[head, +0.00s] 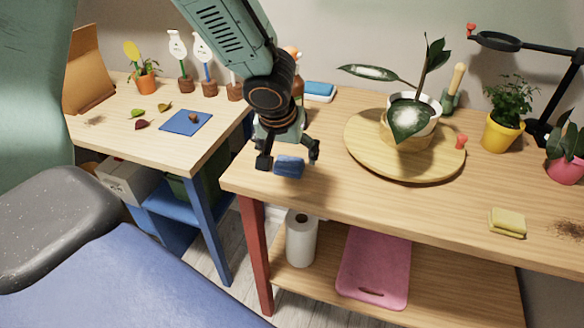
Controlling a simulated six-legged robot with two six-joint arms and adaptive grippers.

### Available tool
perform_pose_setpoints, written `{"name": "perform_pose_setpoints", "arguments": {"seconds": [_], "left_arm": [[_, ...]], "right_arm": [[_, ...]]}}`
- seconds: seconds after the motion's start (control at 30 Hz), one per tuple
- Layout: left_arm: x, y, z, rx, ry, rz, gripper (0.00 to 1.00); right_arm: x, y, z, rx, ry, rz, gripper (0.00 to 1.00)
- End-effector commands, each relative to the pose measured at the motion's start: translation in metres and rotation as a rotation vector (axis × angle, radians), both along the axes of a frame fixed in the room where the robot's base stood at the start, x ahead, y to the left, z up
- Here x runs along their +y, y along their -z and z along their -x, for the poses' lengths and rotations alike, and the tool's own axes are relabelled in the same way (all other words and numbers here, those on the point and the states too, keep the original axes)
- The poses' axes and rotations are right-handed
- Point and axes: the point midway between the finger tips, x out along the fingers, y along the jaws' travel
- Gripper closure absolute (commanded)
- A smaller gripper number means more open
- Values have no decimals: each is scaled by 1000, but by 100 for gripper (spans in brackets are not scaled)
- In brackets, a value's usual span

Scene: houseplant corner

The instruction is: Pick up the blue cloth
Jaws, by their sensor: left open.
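The blue cloth (289,167) is a small, folded, dark blue bundle near the left end of the right-hand wooden table. My left gripper (288,157) points down over it from above. Its two dark fingers are open, one on each side of the cloth. I cannot tell whether the fingers touch it. The gripper body hides a little of the table behind the cloth. My right gripper is not in view.
A round wooden board (365,158) with a potted plant (425,106) stands to the right. A spray bottle and a blue-and-white block (320,89) are behind the gripper. A yellow sponge (507,222) lies at the front right. The table's middle front is clear.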

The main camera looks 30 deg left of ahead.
Motion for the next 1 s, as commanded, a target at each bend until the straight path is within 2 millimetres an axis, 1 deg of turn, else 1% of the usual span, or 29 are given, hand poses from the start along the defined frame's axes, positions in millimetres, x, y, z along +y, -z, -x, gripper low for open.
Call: {"name": "perform_pose_setpoints", "arguments": {"seconds": [0.03, 0.2, 0.3, 0.53, 1.0], "left_arm": [[0, 10, -2, 4, 1, -2, 11], [2, 29, -11, 1, -2, 0, 11], [2, 33, -13, 1, -1, 0, 11], [1, 33, -14, 0, -2, 0, 12], [0, 33, -14, 0, -2, 0, 52]], "right_arm": [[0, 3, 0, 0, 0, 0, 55], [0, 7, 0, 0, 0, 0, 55], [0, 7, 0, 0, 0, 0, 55], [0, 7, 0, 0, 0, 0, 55], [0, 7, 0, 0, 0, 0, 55]]}}
